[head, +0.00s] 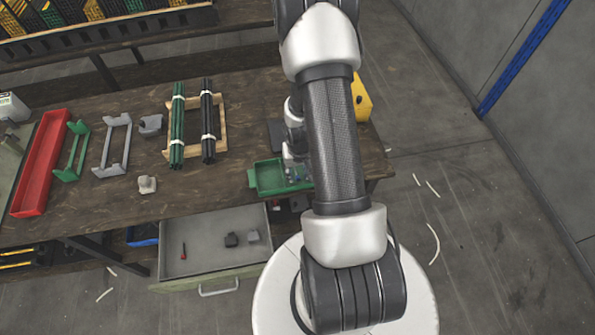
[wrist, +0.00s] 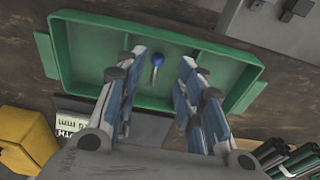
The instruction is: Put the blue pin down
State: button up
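The blue pin (wrist: 157,61) has a blue head and a thin grey shank. It shows in the wrist view in the middle section of the green tray (wrist: 90,62), between my fingertips. My gripper (wrist: 163,66) is open, with a visible gap between each finger and the pin. I cannot tell whether the pin stands or leans. In the head view the green tray (head: 268,177) sits at the table's front edge, and my forearm covers part of its right side. The pin cannot be made out clearly there.
An open drawer (head: 190,263) holding small parts sits below the table (head: 215,190). Left of the tray are a wooden rack (head: 194,156) with green and black rods, grey and green brackets, and a red tray (head: 42,165). A yellow object (head: 362,100) stands behind my arm.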

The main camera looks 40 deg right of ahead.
jog(key=w+a+r+n+t+p, duration=0.15)
jog(key=a+r, duration=0.35)
jog(key=r, duration=1)
jog(key=a+r+n+p, duration=0.25)
jog(key=a+r, duration=0.25)
jog(key=r, duration=1.1)
jog(key=s+a+r+n+t, duration=0.1)
jog(key=s+a+r+n, duration=0.1)
jog(key=s+a+r, duration=0.9)
jog(key=shift+s+a+r+t+y+p, duration=0.35)
jog(key=shift+s+r, duration=0.5)
jog(key=shift+s, duration=0.3)
jog(key=shift+f, duration=0.1)
